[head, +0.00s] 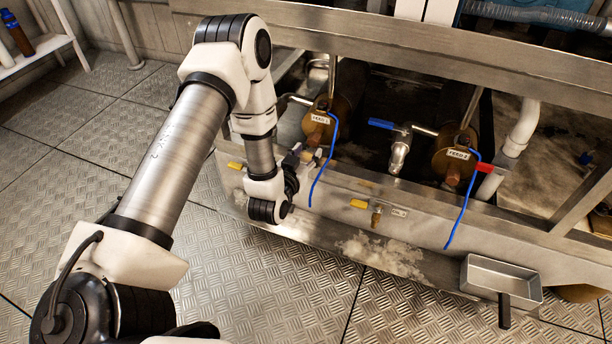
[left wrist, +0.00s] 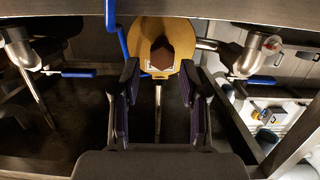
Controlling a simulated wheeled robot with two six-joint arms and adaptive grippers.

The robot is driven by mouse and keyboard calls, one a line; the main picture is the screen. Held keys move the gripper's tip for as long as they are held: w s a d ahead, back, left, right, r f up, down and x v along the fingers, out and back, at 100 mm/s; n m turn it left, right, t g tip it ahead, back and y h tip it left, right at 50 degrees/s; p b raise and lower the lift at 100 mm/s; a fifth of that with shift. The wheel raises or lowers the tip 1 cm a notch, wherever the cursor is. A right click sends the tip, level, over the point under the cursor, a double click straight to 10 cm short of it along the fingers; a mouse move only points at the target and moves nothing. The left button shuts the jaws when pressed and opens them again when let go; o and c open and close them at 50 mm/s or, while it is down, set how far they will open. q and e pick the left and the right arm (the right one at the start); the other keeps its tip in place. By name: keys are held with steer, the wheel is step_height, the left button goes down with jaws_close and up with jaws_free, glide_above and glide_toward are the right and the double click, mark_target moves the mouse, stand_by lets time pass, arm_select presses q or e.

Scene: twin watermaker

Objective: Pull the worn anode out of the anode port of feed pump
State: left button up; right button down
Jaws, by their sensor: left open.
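Two round brass pump ends show in the head view: the left one (head: 318,103), labelled FEED 1, and the right one (head: 455,140), labelled FEED 2. A brown anode plug (head: 315,138) sits in the left one's face, and a similar brown plug (head: 453,177) sits in the right one. My left gripper (head: 304,158) is open just in front of the left pump end. In the left wrist view the brown anode (left wrist: 162,54) is still in the brass face (left wrist: 160,35), beyond and between the open fingers (left wrist: 158,95). The fingers look empty. My right gripper is not in view.
Blue cables (head: 325,160) (head: 464,205) hang from both pump ends over the frame's front edge. A blue-handled valve (head: 397,150) stands between the pumps. Yellow-handled valves (head: 375,210) sit along the front. A metal tray (head: 500,278) hangs at the lower right.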

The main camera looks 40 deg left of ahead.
mark_target(316, 138)
arm_select(q)
steer(key=shift+w+a, duration=0.2)
steer(key=shift+w, duration=0.1)
steer(key=b+x, duration=0.3)
steer(key=x, duration=0.3)
steer(key=shift+w+a, duration=0.1)
steer(key=shift+w, duration=0.15)
steer(key=shift+w+a, duration=0.1)
steer(key=shift+w, duration=0.2)
steer(key=shift+r, duration=0.1)
steer(key=shift+c, duration=0.4)
jaws_close()
steer(key=shift+c, duration=2.4)
jaws_free()
jaws_close()
steer(key=shift+f+p+v, duration=0.15)
steer(key=shift+p+v, duration=0.1)
steer(key=shift+v, duration=0.7)
steer(key=shift+f+p+v, duration=0.2)
steer(key=shift+p+v, duration=0.1)
steer(key=shift+v, duration=0.65)
steer(key=shift+f+p+v, duration=0.15)
steer(key=shift+p+v, duration=0.1)
steer(key=shift+v, duration=0.7)
